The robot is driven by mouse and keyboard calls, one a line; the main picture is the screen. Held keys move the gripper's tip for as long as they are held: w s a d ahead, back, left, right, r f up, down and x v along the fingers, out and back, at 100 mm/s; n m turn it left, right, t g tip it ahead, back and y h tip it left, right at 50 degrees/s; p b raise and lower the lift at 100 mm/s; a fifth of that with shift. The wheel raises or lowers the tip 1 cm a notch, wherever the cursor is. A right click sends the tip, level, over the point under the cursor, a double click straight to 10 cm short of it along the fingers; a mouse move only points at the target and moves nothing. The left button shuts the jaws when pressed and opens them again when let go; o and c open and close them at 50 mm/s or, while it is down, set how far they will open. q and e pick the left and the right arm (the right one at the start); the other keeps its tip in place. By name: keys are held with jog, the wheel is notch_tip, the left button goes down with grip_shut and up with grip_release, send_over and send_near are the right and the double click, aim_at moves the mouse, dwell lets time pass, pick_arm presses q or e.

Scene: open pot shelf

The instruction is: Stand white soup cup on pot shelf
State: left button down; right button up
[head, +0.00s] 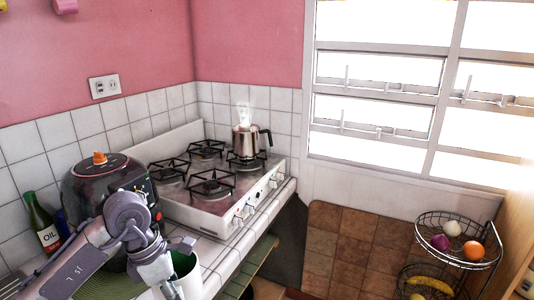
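A white cup (188,286) with a green inside shows at the bottom of the head view, by the front edge of the tiled counter. It looks like the soup cup. My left gripper (176,262) is at the cup's rim, overlapping its left side. Its fingertips are partly hidden, so I cannot tell whether they grip the wall. The cup's base is cut off by the frame. A greenish shelf board (262,254) shows below the counter edge and may be the pot shelf. My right gripper is not in view.
A stove (215,205) with a steaming metal pot (245,142) stands behind. A dark round cooker (98,185) and an oil bottle (42,224) stand at left. A wire fruit rack (458,262) is at right. Brown floor tiles (345,250) between look clear.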

pick_arm(q)
jog(key=s+d+f+m+g+y, duration=0.1)
jog(key=s+m, duration=0.4)
jog(key=m, duration=0.7)
jog(key=s+f+m+g+y, duration=0.1)
jog(key=s+f+m+y, duration=0.1)
jog(key=m, duration=1)
jog(key=s+y, duration=0.1)
jog(key=s, duration=0.1)
jog(key=shift+s+d+g+y, duration=0.4)
jog(key=shift+w+r, duration=0.1)
jog(key=shift+w, duration=0.05)
